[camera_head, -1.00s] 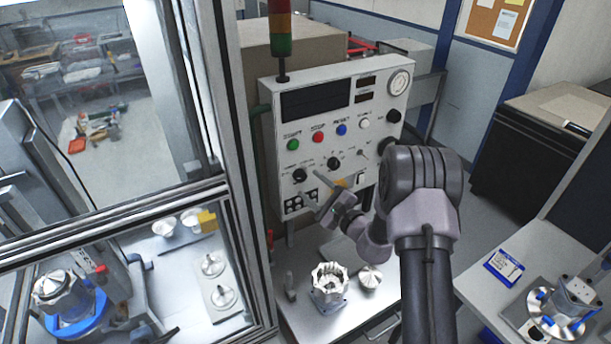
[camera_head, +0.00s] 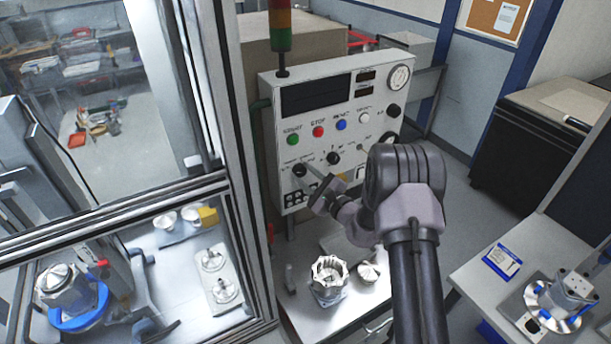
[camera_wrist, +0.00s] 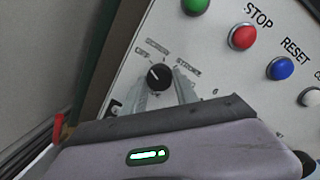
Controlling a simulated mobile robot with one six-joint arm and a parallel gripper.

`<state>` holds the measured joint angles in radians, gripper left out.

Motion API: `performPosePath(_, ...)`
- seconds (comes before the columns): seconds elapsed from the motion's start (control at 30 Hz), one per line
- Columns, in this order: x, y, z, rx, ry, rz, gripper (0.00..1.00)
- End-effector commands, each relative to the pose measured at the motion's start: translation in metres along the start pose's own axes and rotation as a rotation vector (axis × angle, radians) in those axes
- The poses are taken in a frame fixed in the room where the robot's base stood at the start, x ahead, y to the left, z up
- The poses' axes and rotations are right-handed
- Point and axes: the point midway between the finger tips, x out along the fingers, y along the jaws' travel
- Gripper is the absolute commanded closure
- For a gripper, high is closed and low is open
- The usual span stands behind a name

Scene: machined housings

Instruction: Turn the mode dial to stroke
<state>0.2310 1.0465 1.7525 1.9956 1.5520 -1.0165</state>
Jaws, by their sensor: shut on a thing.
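The mode dial (camera_head: 299,170) is a round black knob low on the left of the white control panel (camera_head: 350,132). It also shows in the wrist view (camera_wrist: 158,76), with OFF at its left, a blurred label above it and STROKE at its upper right. Its pale mark appears to point to the upper left, on the OFF side. My gripper (camera_head: 308,174) reaches the dial from the lower right. Its grey fingers (camera_wrist: 181,86) are shut on the dial, and my wrist housing hides their lower parts.
Green (camera_wrist: 195,5), red (camera_wrist: 242,37) and blue (camera_wrist: 281,68) buttons sit above and right of the dial. Another black knob (camera_head: 333,158) is right of it. A machined housing (camera_head: 328,277) stands on the bench below. A framed glass enclosure is at the left.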

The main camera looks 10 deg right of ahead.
Motion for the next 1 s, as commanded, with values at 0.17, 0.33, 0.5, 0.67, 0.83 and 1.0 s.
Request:
performPosePath(0.17, -0.0001, 0.0017, -0.0016, 0.048, -0.004, -0.003, 1.0)
performPosePath(0.33, 0.0, 0.003, -0.0027, 0.153, -0.013, -0.012, 1.0)
performPosePath(0.5, -0.0002, 0.0044, -0.0034, 0.305, -0.025, -0.024, 1.0)
performPosePath(0.67, 0.0, 0.0045, -0.0027, 0.456, -0.038, -0.036, 1.0)
performPosePath(0.83, 0.0001, 0.0049, -0.0023, 0.618, -0.05, -0.049, 1.0)
performPosePath(1.0, 0.0002, 0.0055, -0.0016, 0.779, -0.063, -0.062, 1.0)
